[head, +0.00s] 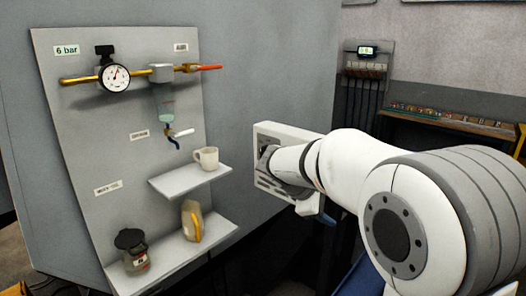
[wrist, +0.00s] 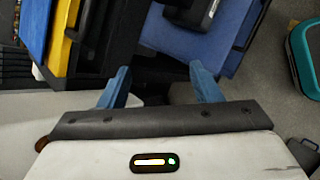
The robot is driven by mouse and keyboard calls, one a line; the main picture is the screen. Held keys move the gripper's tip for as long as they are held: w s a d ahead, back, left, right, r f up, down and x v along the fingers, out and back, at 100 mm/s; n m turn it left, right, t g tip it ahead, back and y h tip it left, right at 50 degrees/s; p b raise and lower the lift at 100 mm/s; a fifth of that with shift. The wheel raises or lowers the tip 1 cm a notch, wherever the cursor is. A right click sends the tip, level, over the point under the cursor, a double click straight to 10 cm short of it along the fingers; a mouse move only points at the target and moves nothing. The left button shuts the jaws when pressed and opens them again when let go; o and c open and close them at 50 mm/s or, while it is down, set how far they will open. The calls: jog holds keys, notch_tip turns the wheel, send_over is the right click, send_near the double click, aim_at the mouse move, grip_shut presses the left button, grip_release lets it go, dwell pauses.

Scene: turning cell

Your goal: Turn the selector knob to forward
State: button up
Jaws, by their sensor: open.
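I cannot make out a selector knob in either view. My gripper (wrist: 162,72) is open in the wrist view, with its two blue fingers apart and nothing held between them. Past the fingertips are dark surfaces and a blue surface (wrist: 185,38). In the head view my arm reaches across the middle, and only a bit of a blue finger shows low beside the wrist. My arm hides part of the space behind it there.
A grey wall board (head: 75,150) carries a pressure gauge (head: 115,77), a red-handled valve (head: 207,67) and two shelves. A bench (head: 445,127) stands at back right.

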jog(key=w+a+r+n+t+h+p, duration=0.1)
jog(key=w+a+r+n+t+h, duration=0.1)
jog(key=w+a+n+t, duration=0.75)
jog(key=w+a+r+n+g+h+p, duration=0.15)
jog(key=w+a, duration=0.55)
jog(key=a, duration=0.8)
jog(key=w+d+t, duration=0.1)
jog(key=w+d, duration=0.4)
jog(key=shift+d+r+p, duration=0.25)
jog(key=shift+r+p, duration=0.1)
jog(key=shift+c, duration=0.6)
